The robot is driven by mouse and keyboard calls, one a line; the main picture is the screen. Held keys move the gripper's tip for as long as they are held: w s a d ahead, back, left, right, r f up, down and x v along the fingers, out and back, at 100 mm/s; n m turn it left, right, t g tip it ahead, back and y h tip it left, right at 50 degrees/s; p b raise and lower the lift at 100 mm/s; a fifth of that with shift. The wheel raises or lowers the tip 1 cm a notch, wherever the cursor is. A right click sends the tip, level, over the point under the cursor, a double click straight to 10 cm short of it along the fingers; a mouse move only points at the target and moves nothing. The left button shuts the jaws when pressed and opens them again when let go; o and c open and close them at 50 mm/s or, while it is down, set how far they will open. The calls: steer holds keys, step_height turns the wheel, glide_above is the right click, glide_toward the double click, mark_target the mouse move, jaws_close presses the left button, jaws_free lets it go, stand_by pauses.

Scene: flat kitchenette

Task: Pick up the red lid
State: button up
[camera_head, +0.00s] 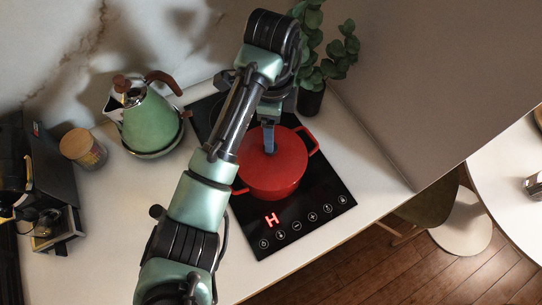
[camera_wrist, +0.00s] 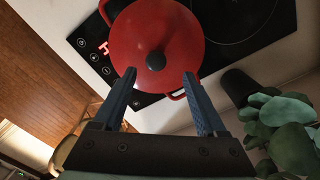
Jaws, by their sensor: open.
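The red lid (camera_head: 272,162) sits on the red pot on the black cooktop in the head view, partly hidden by my arm. In the wrist view the red lid (camera_wrist: 143,35) has a dark round knob (camera_wrist: 155,60) at its middle. My gripper (camera_head: 269,136) reaches down over the lid in the head view. In the wrist view my gripper (camera_wrist: 160,76) is open, with one blue finger on each side, and the knob shows between and just beyond the fingertips. Nothing is held. I cannot tell whether the fingers touch the lid.
The cooktop (camera_head: 318,207) shows a lit red "H". A green kettle (camera_head: 150,120) and a wooden-lidded jar (camera_head: 84,149) stand to the left. A potted plant (camera_head: 312,100) stands close behind the pot. A grey panel (camera_head: 400,110) rises at the right.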

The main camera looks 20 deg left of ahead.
mark_target(279, 169)
steer(key=shift+f, duration=0.75)
steer(key=shift+s+f+b, duration=0.2)
steer(key=shift+f+b, duration=0.3)
steer(key=shift+f, duration=0.35)
steer(key=shift+s+f+p, duration=0.2)
steer(key=shift+f+p, duration=0.15)
steer(key=shift+p, duration=0.35)
steer(key=shift+f, duration=1.35)
jaws_close()
